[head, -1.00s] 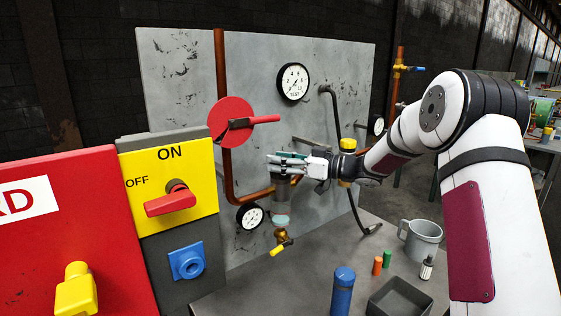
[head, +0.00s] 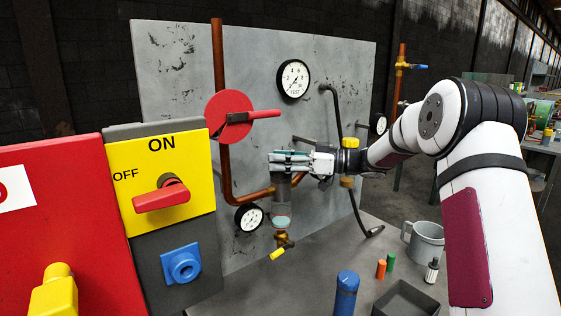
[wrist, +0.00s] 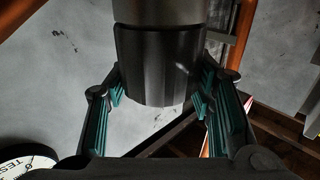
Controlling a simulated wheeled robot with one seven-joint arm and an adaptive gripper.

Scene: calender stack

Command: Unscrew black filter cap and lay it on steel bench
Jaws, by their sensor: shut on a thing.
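The black filter cap (wrist: 158,65) is a dark ribbed cylinder between my fingers in the wrist view. A seam runs across near its upper end in the picture, with a smooth dark cylinder beyond it. My gripper (wrist: 160,98) is shut on the cap, a teal-padded finger on each side. In the head view my gripper (head: 292,160) is in front of the panel at the top of the upright grey filter body (head: 281,190), and its fingers hide the cap. I cannot tell how far the cap is unscrewed. The steel bench (head: 310,262) lies below.
A blue cylinder (head: 346,293), orange (head: 381,269) and green (head: 391,261) pieces, a small bottle (head: 432,271), a dark tray (head: 400,304) and a grey mug (head: 424,243) stand on the bench. Gauges and a red disc valve (head: 231,117) are close by. Left-centre bench is bare.

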